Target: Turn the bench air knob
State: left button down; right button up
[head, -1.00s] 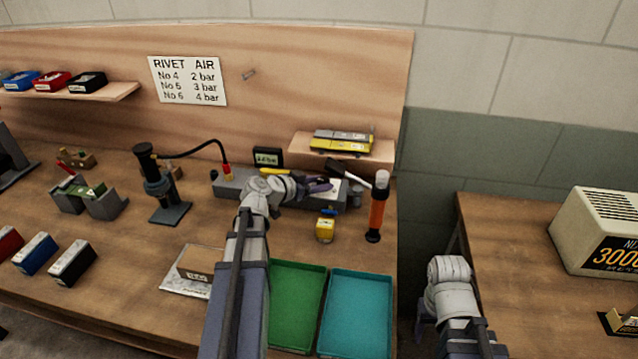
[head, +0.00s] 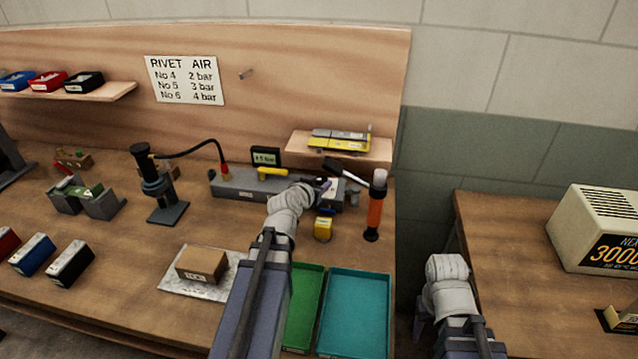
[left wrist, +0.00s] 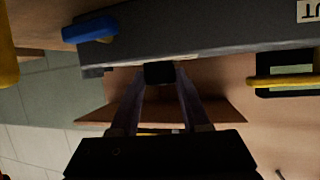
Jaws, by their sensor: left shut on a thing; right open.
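The grey bench air unit (head: 236,187) lies along the back of the bench, with a small display (head: 265,157) and a yellow lever (head: 272,173) on it. In the left wrist view a small black knob (left wrist: 158,73) on the unit's face sits between the fingertips of my left gripper (left wrist: 160,80), which is shut on it. In the head view my left gripper (head: 322,186) is at the unit's right end, and the knob is hidden there. My right gripper (head: 420,322) is open and empty by the gap between the benches, mostly hidden by its wrist.
A blue lever (left wrist: 90,28) is close to the left gripper. A yellow block (head: 323,229) and an orange-handled tool (head: 375,206) stand right of the arm. A green tray (head: 306,305), teal tray (head: 358,310) and cardboard box (head: 201,264) lie in front.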

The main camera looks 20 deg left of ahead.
pick_arm(q)
jog(key=shift+c, duration=1.9)
grip_release()
jog(key=shift+s, duration=0.1)
